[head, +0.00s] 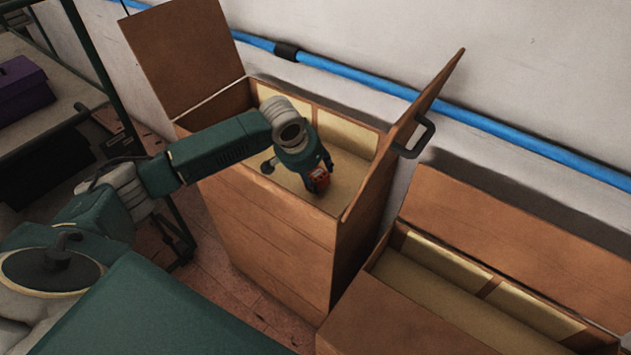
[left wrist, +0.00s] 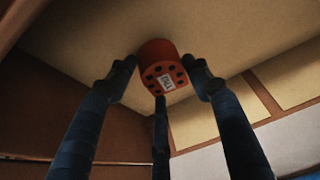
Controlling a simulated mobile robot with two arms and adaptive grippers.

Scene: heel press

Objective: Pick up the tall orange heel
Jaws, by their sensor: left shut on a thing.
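The orange heel (left wrist: 158,52) is a short-looking round orange-red block seen end-on in the left wrist view. Its near face has several dark holes and a white label with print too small to read. It also shows as a small red piece in the head view (head: 318,180). My left gripper (left wrist: 160,80) has its fingers closed around the heel, one on each side and one below in the picture. In the head view, my left gripper (head: 312,167) reaches down into an open wooden crate (head: 262,225). The fingers are partly hidden there. My right gripper is out of view.
The crate has a raised flap (head: 180,50) at left and a tilted lid with a dark handle (head: 418,137) at right. A second wooden crate (head: 480,235) stands at right. A blue pipe (head: 380,85) runs along the wall. A purple box (head: 22,88) sits at left.

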